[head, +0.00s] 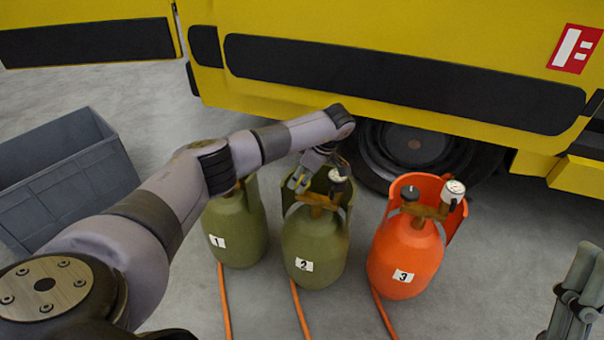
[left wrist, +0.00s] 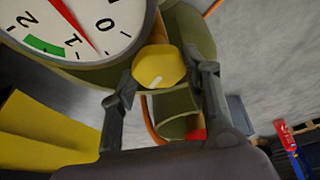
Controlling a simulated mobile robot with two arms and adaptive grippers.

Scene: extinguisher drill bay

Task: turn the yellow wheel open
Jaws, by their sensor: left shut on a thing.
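The yellow wheel (left wrist: 160,66) is a small faceted knob with a pale mark, between the fingers of my left gripper (left wrist: 165,82) in the left wrist view. The gripper is shut on it. In the head view my left gripper (head: 302,183) is at the top of the green cylinder 2 (head: 312,250), and the wheel is hidden there. A gauge (left wrist: 70,28) beside the wheel has a red needle between 0 and 1; it also shows in the head view (head: 339,173). My right gripper (head: 576,305) is at the right edge; its jaw state is unclear.
Green cylinder 1 (head: 236,232) stands left of cylinder 2, and orange cylinder 3 (head: 405,255) stands right. Orange hoses (head: 300,312) run forward over the floor. A yellow vehicle (head: 400,30) is close behind. A grey crate (head: 65,180) stands at left.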

